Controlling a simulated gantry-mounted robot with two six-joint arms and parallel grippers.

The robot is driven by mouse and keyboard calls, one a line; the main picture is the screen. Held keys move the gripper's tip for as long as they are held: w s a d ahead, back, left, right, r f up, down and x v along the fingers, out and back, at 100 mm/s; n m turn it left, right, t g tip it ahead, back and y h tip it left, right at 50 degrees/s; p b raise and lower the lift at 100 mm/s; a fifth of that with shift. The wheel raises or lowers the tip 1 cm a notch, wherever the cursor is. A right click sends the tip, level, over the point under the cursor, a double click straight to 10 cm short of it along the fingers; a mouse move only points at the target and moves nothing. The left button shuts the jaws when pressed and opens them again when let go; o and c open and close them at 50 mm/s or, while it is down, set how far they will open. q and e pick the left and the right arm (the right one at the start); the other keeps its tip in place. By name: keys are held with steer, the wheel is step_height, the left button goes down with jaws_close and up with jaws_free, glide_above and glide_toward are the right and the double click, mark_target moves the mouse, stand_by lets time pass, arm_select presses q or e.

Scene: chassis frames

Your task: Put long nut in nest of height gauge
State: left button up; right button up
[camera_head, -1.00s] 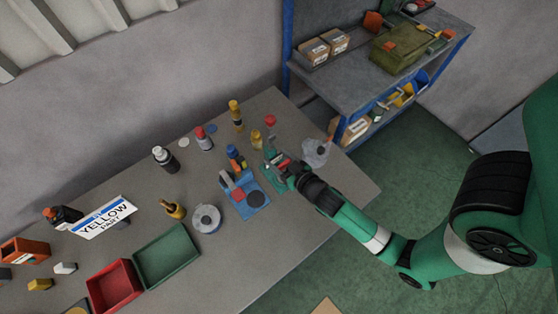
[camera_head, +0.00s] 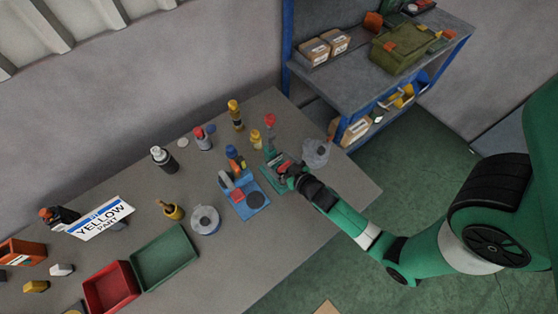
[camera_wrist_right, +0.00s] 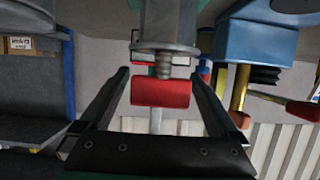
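A green device with a red top (camera_head: 270,119), which looks like the height gauge, stands toward the right end of the table. My right gripper (camera_head: 282,167) is low at its near side, partly hiding its base. In the right wrist view, the two dark fingers (camera_wrist_right: 158,72) are apart. A red cylindrical piece (camera_wrist_right: 160,93) shows between them, with visible gaps to both fingers. A grey flanged part with a threaded stub (camera_wrist_right: 165,45) is at the top centre, in line with the red piece. I cannot identify the long nut or the nest for certain. My left gripper is not visible.
A blue fixture (camera_head: 240,209) stands just left of my right gripper, and a clear bag-like item (camera_head: 316,153) lies to its right. Bottles stand behind. A grey round spool (camera_head: 205,219), green tray (camera_head: 165,257) and red tray (camera_head: 109,290) are at the left.

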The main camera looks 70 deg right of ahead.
steer(key=b+v, duration=0.1)
steer(key=v, duration=1.1)
steer(key=shift+b, duration=0.3)
